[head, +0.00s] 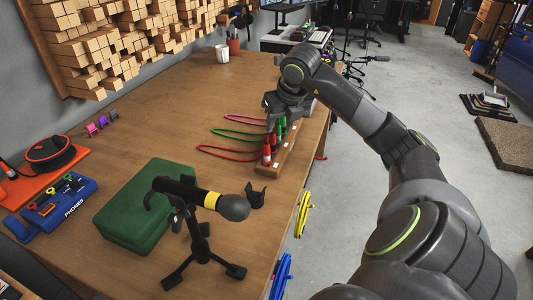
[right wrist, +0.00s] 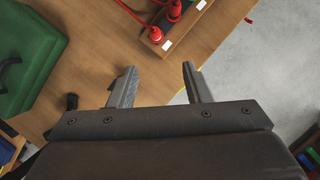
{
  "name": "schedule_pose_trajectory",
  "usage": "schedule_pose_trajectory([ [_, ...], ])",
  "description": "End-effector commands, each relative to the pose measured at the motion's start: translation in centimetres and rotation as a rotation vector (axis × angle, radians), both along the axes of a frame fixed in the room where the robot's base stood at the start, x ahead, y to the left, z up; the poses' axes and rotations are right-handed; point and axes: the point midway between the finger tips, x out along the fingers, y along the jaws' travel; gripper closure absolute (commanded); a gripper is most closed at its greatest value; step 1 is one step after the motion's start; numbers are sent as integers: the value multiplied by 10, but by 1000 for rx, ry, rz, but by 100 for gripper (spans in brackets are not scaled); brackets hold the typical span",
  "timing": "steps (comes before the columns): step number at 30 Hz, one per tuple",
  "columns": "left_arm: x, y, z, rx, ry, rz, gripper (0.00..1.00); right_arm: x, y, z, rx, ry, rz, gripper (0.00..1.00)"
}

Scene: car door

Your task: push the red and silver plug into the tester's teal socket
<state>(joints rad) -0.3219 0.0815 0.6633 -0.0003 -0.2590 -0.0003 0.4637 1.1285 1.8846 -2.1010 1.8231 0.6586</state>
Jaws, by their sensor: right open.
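Several cabled plugs stand upright in a wooden rack (head: 288,156) near the table's right edge. The nearest is a red plug (head: 267,152); green ones stand behind it, partly hidden by my right gripper (head: 279,112). Two red plugs (right wrist: 174,10) also show at the top of the right wrist view, the nearer one (right wrist: 156,34) by a white label. I cannot make out silver on them. My right gripper (right wrist: 160,73) is open and empty, its fingers apart and short of the red plugs in that view. I cannot make out the tester's teal socket. My left gripper is not in view.
A green case (head: 145,205) and a black stand (head: 200,245) holding a black-and-yellow tool occupy the near table. A blue PHONES holder (head: 55,205) and an orange board (head: 30,182) lie left. Red, green and pink cables loop left of the rack. The middle table is clear.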

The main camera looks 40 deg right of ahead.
Motion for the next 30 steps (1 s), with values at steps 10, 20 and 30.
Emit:
schedule_pose_trajectory([
  [10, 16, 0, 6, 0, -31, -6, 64, 27, -7, -70, 6, 4, 0, 55],
  [20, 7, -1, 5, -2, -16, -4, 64, 41, -12, -102, 0, 1, 1, 55],
  [30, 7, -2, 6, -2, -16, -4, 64, 42, -12, -104, 2, 1, 1, 55],
])
